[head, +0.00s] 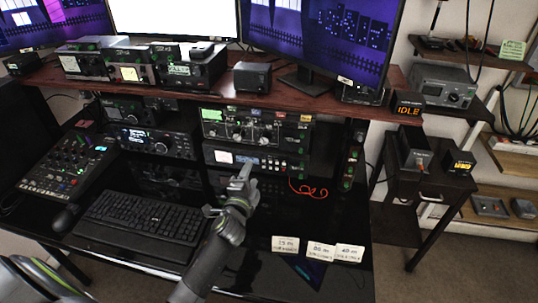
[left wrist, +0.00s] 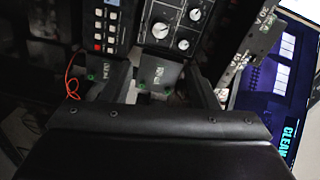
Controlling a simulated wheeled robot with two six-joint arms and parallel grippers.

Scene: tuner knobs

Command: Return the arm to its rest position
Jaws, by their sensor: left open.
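My left gripper (head: 241,180) is in front of the radio equipment, in the middle of the head view. It is open, with nothing seen between its fingers, and it appears apart from the panels. Its arm reaches up from the bottom edge. A black tuner (head: 256,127) with several pale knobs stands under the shelf, behind and above the gripper. The tuner's knobs also show near the top of the left wrist view (left wrist: 172,25), beyond my gripper's dark body. My right gripper is not in view.
Below the tuner is a unit with small buttons (head: 250,158); a red cord (head: 309,190) lies to its right. A keyboard (head: 140,224), a mixer (head: 68,165) and paper cards (head: 320,250) are on the glossy black desk. A side table (head: 425,180) stands right.

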